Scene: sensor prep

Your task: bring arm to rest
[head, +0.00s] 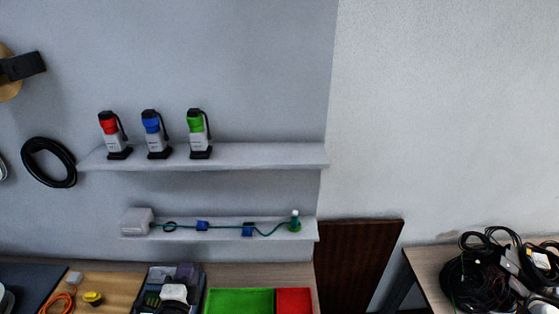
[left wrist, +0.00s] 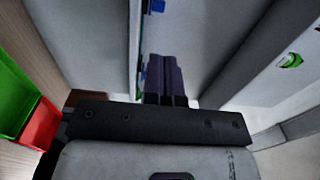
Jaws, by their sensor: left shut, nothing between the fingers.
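My left gripper (left wrist: 162,62) shows in the left wrist view, its dark purple fingers together with nothing held between them. The fingers point toward the top of that picture, beyond a black bar and a grey body. A blue clip shows near the fingertips in the picture, apparently behind them. I cannot make out either gripper in the head view. My right gripper is not seen.
Red, blue and green-topped devices (head: 157,134) stand on the upper shelf (head: 260,155). A cable (head: 220,227) lies along the lower shelf. Below are a green tray (head: 240,301), red tray (head: 294,301) and dark bin.

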